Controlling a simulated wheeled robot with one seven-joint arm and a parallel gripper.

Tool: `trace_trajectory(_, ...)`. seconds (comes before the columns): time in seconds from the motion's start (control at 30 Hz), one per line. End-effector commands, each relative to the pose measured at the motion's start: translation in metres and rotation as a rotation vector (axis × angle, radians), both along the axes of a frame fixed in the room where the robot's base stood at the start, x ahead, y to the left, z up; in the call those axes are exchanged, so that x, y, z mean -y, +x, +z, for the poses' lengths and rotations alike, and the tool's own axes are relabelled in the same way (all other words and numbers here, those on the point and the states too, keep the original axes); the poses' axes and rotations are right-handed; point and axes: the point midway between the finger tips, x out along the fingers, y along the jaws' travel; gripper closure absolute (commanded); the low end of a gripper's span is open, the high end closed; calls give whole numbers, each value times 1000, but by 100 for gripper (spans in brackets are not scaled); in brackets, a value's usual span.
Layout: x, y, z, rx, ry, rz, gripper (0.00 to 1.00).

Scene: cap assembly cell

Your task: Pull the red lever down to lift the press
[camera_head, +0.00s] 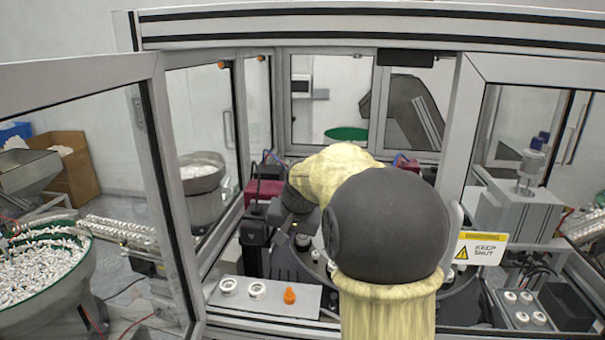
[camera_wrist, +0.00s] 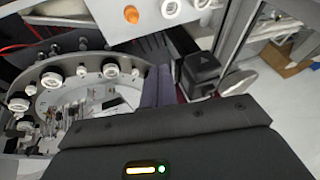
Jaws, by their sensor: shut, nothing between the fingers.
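I cannot make out a red lever for certain in either view. A dark red part (camera_head: 262,192) shows left of my arm in the head view, behind a black upright unit (camera_head: 254,228) that may be the press. In the wrist view a black block (camera_wrist: 203,69) stands just right of my fingers. My gripper (camera_wrist: 156,82) is shut and empty, its fingers over the edge of the round table with white rings (camera_wrist: 92,60). A sliver of dark red shows beside the fingers, partly hidden. In the head view my arm hides the fingers and much of the round table.
A front plate (camera_head: 268,309) carries white rings and an orange piece (camera_head: 289,297). An open glazed door (camera_head: 165,190) stands at left, with a bowl of white parts (camera_head: 45,275) beyond it. A warning sign (camera_head: 481,248) hangs at right. Frame posts bound the cell.

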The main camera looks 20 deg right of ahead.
Motion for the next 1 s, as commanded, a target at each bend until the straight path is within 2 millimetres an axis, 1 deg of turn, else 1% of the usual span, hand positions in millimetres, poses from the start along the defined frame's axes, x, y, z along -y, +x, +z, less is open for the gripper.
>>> trace_trajectory(0.03, 15, 14, 21, 26, 18, -40, 100)
trace_trajectory(0.07, 23, 22, 31, 41, 31, -61, 100)
trace_trajectory(0.1, 33, 30, 46, 61, 48, -90, 100)
trace_trajectory(0.17, 49, 42, 68, 89, 74, -129, 100)
trace_trajectory(0.2, 60, 49, 83, 109, 91, -155, 100)
trace_trajectory(0.3, 87, 63, 118, 158, 133, -214, 100)
trace_trajectory(0.4, 110, 70, 149, 202, 168, -259, 100)
trace_trajectory(0.5, 125, 72, 169, 230, 191, -287, 100)
trace_trajectory(0.63, 132, 73, 179, 245, 204, -299, 100)
trace_trajectory(1.0, 131, 75, 177, 245, 202, -299, 100)
